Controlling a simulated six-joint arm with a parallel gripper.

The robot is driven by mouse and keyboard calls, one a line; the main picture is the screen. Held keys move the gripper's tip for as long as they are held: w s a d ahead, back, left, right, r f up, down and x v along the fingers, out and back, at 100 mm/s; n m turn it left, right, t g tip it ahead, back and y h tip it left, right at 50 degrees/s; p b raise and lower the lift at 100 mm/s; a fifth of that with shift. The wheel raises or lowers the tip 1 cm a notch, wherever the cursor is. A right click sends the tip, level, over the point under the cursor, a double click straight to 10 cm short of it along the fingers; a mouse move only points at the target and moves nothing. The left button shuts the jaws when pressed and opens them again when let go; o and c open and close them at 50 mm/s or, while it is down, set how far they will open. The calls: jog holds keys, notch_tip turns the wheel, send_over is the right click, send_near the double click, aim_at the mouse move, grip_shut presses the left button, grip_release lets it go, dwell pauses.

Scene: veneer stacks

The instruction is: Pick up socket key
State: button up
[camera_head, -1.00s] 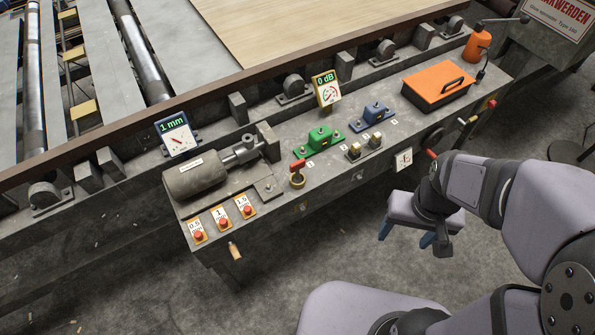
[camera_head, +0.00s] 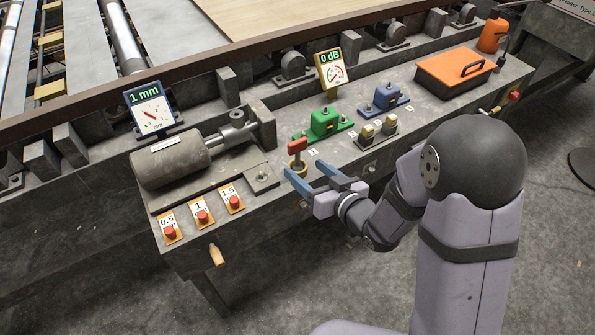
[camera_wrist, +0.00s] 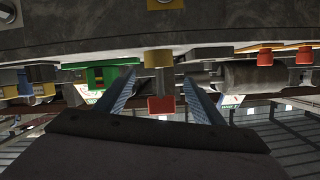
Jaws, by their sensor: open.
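The socket key (camera_head: 296,148) has a red handle and stands upright in a round brass-coloured socket (camera_head: 297,166) near the front edge of the bench. My gripper (camera_head: 302,168) is open, with its two blue fingers pointing at the key from the front. In the wrist view, which looks upside down, the red handle (camera_wrist: 161,105) shows between the spread fingers (camera_wrist: 160,78). No contact is visible, and I cannot tell whether the key lies between the fingertips or just beyond them.
A grey motor (camera_head: 170,160) and several red buttons (camera_head: 202,216) are to the left. A green block (camera_head: 324,123) and a blue block (camera_head: 386,97) stand behind. An orange box (camera_head: 455,75) lies at the right. Small brass-topped switches (camera_head: 368,132) sit right of the key.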

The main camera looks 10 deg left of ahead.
aim_at(299, 147)
jog(key=r+t, duration=0.1)
jog(key=w+a+r+n+y, duration=0.1)
jog(key=r, duration=0.1)
jog(key=r+n+t+y, duration=0.1)
jog(key=shift+w+a+r+t, duration=0.15)
jog(key=shift+r+t, duration=0.15)
jog(key=shift+r, duration=0.1)
jog(key=p+x, duration=0.1)
jog(key=x, duration=0.6)
jog(key=shift+w+a, duration=0.1)
jog(key=shift+a, duration=0.05)
jog(key=c, duration=1.1)
